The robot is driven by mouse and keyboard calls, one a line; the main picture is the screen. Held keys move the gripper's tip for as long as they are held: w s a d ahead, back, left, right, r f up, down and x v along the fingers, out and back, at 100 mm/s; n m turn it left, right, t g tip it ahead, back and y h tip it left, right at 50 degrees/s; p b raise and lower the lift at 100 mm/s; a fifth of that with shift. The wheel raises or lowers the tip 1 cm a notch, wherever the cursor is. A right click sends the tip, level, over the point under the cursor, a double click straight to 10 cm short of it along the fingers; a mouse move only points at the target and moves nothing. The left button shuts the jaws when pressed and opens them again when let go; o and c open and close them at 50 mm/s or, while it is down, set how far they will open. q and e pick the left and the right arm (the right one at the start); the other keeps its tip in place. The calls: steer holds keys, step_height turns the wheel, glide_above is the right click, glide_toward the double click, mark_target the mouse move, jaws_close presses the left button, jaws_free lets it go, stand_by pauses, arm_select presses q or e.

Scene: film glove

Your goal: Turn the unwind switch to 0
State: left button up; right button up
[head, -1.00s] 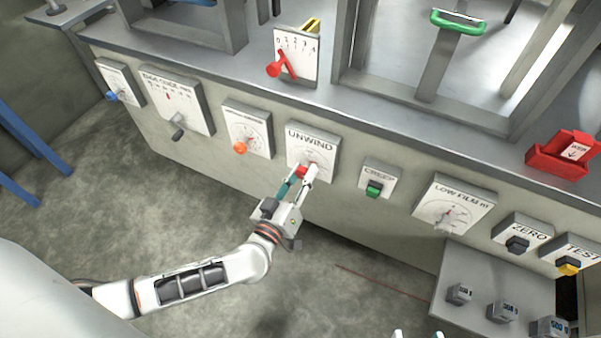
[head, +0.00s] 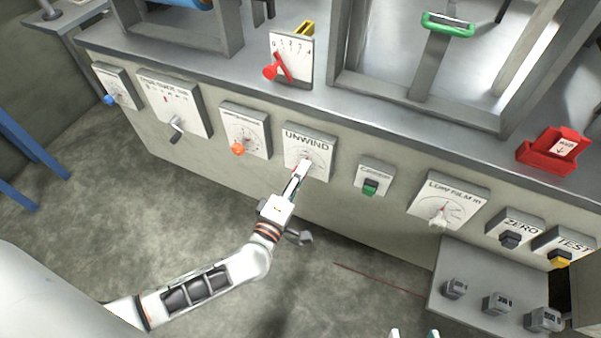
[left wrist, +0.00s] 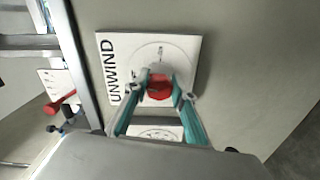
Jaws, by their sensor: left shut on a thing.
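The UNWIND switch is a white plate (head: 325,148) on the front of the grey machine, with a dial and a red knob. My left gripper (head: 301,168) reaches up to it from below. In the left wrist view the red knob (left wrist: 159,88) sits between the teal fingers of the left gripper (left wrist: 164,92), which are shut on it. The fingers hide most of the knob in the head view, and its pointer setting cannot be read. My right gripper (head: 413,334) shows only its two fingertips at the bottom edge, apart with nothing seen between them.
An orange-knob panel (head: 256,125) is left of UNWIND and a green-switch panel (head: 375,172) is right. LOW FILM (head: 452,195), ZERO (head: 517,225) and TEST (head: 572,242) follow. A red-lever scale (head: 297,55) stands above. Open floor (head: 190,220) lies below.

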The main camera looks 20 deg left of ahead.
arm_select(q)
steer(key=shift+n, duration=1)
arm_select(e)
steer(key=shift+w+a+r, duration=0.1)
steer(key=shift+a+r, duration=0.05)
arm_select(q)
steer(key=shift+o, duration=0.2)
steer(key=shift+r, duration=0.1)
steer(key=o, duration=1.1)
